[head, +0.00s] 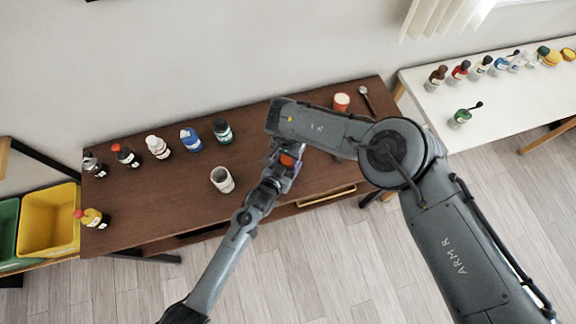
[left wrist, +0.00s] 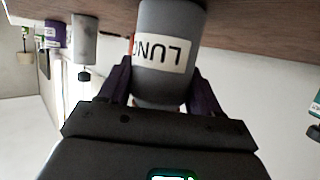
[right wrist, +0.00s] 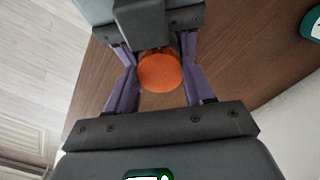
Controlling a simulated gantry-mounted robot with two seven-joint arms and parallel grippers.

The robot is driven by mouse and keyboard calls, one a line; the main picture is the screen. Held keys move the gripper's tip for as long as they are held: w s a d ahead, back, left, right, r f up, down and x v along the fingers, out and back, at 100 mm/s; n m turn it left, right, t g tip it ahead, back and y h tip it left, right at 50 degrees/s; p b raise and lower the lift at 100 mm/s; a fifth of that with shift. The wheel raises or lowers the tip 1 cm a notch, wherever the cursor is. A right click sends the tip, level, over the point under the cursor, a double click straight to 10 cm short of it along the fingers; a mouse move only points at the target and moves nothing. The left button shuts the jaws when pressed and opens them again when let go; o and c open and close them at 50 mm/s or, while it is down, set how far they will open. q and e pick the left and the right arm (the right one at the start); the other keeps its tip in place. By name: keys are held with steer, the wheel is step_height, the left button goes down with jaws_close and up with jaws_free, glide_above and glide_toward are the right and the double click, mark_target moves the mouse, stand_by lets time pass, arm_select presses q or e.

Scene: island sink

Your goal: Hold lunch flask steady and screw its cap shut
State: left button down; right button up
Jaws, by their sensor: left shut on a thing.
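The lunch flask (left wrist: 165,20) is a grey cylinder with a white label, seen upside down in the left wrist view. My left gripper (left wrist: 163,88) is shut around its side. The orange cap (right wrist: 160,72) shows from above in the right wrist view, between the fingers of my right gripper (right wrist: 160,88). These fingers look open, one on each side of the cap. In the head view orange (head: 289,159) shows at my left gripper (head: 284,166), below my right arm, which hides most of the flask. How far the cap is turned cannot be seen.
The brown table (head: 160,205) holds several bottles along its back left, an open grey cup (head: 222,180), an orange cup (head: 341,102) and a spoon (head: 366,97). A yellow bin (head: 50,220) stands left. A white table (head: 500,115) with small bottles stands right.

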steer(key=shift+c, duration=1.3)
steer(key=m, duration=0.6)
steer(key=shift+m, duration=0.3)
steer(key=o, duration=1.2)
steer(key=shift+c, duration=0.2)
steer(key=shift+r, duration=2.25)
